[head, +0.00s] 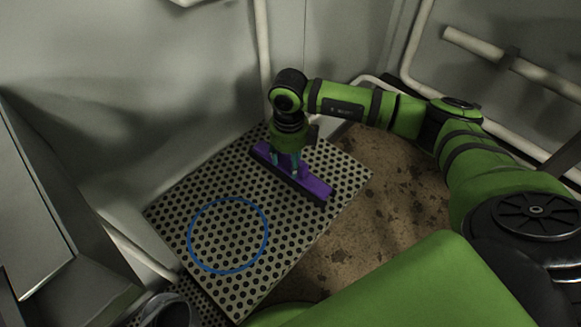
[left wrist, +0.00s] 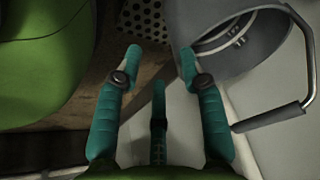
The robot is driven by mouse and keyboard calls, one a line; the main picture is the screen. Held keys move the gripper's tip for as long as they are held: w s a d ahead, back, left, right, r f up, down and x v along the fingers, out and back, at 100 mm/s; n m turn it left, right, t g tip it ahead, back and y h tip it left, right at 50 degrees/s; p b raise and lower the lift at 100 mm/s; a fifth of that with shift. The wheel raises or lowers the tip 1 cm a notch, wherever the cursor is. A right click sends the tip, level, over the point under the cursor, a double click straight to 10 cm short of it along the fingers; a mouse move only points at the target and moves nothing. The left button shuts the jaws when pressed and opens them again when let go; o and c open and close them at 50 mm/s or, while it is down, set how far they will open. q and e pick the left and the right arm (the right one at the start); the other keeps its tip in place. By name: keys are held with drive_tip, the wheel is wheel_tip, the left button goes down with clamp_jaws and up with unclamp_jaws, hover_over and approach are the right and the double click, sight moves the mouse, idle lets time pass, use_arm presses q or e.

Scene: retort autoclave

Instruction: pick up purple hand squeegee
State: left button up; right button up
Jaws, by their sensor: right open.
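The purple hand squeegee (head: 309,183) lies on a perforated metal plate (head: 218,187) in the head view, its long bar slanting from upper left to lower right. My right gripper (head: 286,168) reaches down from above at the middle of the squeegee, with its teal fingers at the purple part. It is open; the exact contact is too small to tell. My left gripper (left wrist: 160,65) shows in the left wrist view with its teal fingers spread apart and nothing between them. The squeegee is not visible in that view.
A blue ring (head: 267,236) lies on the plate's near part. Brown stained floor (head: 405,200) is right of the plate. Pale pipes (head: 480,46) run along the walls. A grey round vessel with a bar handle (left wrist: 274,118) is close to the left gripper.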

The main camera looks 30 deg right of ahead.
clamp_jaws()
idle(0.3)
